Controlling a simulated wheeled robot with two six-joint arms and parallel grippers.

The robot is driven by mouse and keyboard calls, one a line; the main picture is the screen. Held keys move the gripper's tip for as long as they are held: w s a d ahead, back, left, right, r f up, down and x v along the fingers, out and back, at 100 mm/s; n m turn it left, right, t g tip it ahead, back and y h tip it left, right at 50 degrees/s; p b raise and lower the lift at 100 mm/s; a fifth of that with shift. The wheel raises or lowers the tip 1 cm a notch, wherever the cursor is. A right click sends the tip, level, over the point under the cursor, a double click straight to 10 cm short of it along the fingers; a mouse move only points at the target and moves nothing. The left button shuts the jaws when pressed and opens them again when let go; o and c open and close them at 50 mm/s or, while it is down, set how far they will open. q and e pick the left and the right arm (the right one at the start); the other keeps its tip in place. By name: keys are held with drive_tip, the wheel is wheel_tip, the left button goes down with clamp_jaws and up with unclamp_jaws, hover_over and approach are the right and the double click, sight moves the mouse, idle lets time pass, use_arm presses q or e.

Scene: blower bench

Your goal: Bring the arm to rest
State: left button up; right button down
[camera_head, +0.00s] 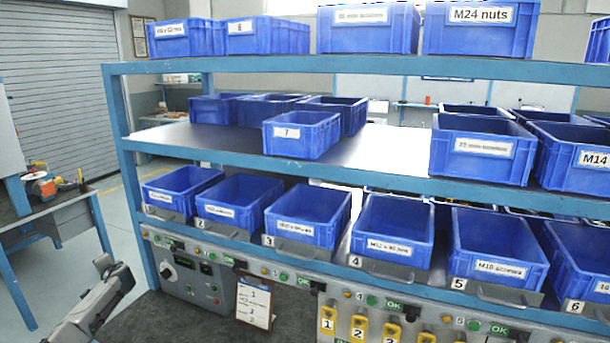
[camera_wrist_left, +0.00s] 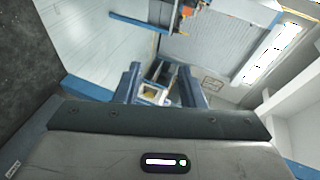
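My left arm (camera_head: 85,312) comes in at the lower left of the head view, in front of the left end of the rack. Its far end, with the left gripper (camera_head: 106,266), is small there and seems clear of the rack. In the left wrist view two dark fingers of the left gripper (camera_wrist_left: 158,84) stand apart. I see nothing clearly held between them; a small pale and yellow patch shows in the gap, apparently behind. My right gripper is not in view.
A blue rack (camera_head: 330,172) holds several labelled blue bins on three levels. A control panel (camera_head: 190,279) and clipboard (camera_head: 254,303) are below its lowest shelf. A side bench (camera_head: 60,202) with an orange tool stands at left. Open floor (camera_head: 121,205) lies between.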

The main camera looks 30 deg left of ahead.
use_arm(q)
drive_tip(key=s+d+f+m+h, duration=0.1)
drive_tip(key=s+f+m+h, duration=0.1)
drive_tip(key=s+f, duration=1.1)
drive_tip(key=s+f+m+h, duration=0.25)
drive_tip(key=s+f, duration=0.75)
drive_tip(key=s, duration=0.6)
drive_tip(key=s+d+f+n+g+h, duration=0.1)
drive_tip(key=s+d+f+h, duration=0.15)
drive_tip(key=d+f, duration=1.05)
drive_tip(key=s+d+f+n+h, duration=0.2)
drive_tip(key=s+d+f, duration=0.2)
drive_tip(key=d+f, duration=0.9)
drive_tip(key=s+d+f+n+h, duration=0.1)
drive_tip(key=d+f+h, duration=0.15)
drive_tip(key=d, duration=1.15)
drive_tip(key=s+d+f+h, duration=0.1)
drive_tip(key=d+f, duration=0.3)
drive_tip(key=d, duration=0.9)
drive_tip(key=s+d+f+n+h, duration=0.1)
drive_tip(key=d+f, duration=0.2)
drive_tip(key=d, duration=1.1)
wheel_tip(320, 180, down, 8)
drive_tip(key=a+b, duration=0.1)
drive_tip(key=b, duration=0.7)
drive_tip(key=shift+s+a+g+b, duration=0.2)
drive_tip(key=shift+g+b, duration=0.1)
drive_tip(key=shift+m, duration=0.25)
